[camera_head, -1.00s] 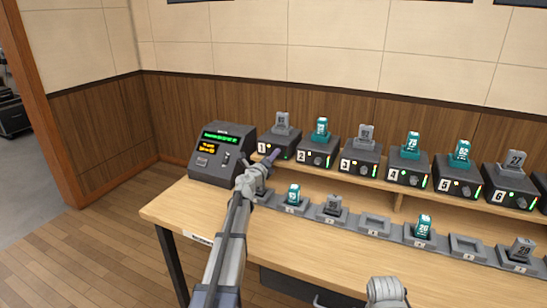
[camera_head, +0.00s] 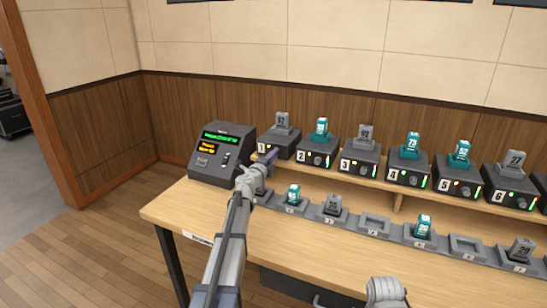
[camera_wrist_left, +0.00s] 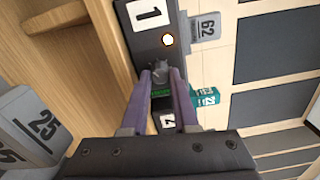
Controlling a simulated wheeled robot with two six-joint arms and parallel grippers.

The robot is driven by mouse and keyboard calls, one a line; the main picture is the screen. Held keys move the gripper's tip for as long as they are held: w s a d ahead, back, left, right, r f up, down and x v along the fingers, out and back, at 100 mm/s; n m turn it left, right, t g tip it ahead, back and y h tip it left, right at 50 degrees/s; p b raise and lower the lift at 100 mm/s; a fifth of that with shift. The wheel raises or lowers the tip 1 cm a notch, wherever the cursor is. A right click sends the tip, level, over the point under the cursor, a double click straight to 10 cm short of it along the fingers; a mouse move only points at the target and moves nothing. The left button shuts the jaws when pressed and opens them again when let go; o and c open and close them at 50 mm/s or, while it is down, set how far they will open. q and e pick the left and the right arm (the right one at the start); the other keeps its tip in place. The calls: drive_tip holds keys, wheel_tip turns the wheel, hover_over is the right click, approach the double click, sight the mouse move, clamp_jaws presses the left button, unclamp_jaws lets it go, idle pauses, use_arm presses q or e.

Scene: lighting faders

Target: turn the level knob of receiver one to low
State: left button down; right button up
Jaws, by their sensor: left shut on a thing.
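Receiver one (camera_head: 283,143) is the dark box with a white "1" label, at the left end of the raised shelf. A grey pack stands in its top. In the left wrist view its "1" label (camera_wrist_left: 150,13) and a glowing orange-white light (camera_wrist_left: 167,39) show. My left gripper (camera_head: 271,155) is at the front of receiver one. In the left wrist view its purple fingers (camera_wrist_left: 160,80) are shut on the small dark level knob (camera_wrist_left: 160,68). In the head view the fingers hide the knob, so its pointer setting cannot be read.
A dark console (camera_head: 222,153) with green and orange readouts stands left of receiver one. Receiver two (camera_head: 317,152) is close on the right, with several more beyond. Below, a row of grey docks (camera_head: 374,224) holds some packs. The front of the table (camera_head: 300,248) is clear.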

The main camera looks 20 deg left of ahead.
use_arm(q)
drive_tip(key=c, duration=0.7)
unclamp_jaws()
drive_tip(key=shift+s, duration=3.9)
